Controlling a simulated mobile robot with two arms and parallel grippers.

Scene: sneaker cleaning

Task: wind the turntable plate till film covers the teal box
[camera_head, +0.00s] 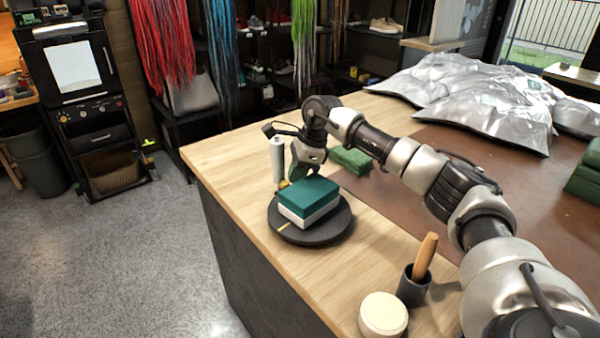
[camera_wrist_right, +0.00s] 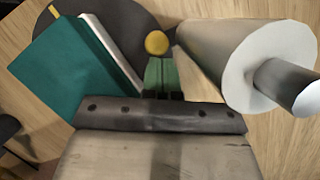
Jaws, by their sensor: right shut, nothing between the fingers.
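The teal box (camera_head: 308,195) lies flat on the dark round turntable plate (camera_head: 322,235). Its top is bare teal and its lower part is white; I cannot tell whether that white is film. A pale film roll (camera_head: 278,160) stands upright behind the plate, and shows large in the right wrist view (camera_wrist_right: 225,55). My right gripper (camera_head: 296,174) is at the plate's far side, between box and roll. Its green fingers (camera_wrist_right: 161,75) are shut and empty, close to a yellow knob (camera_wrist_right: 157,43) at the plate's edge. My left gripper is out of view.
A green cloth-like block (camera_head: 351,160) lies behind my right arm. A dark cup with a wooden handle (camera_head: 414,285) and a round cream tin (camera_head: 383,314) stand at the front. Silver bags (camera_head: 490,100) fill the back right. The wooden top left of the plate is clear to its edge.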

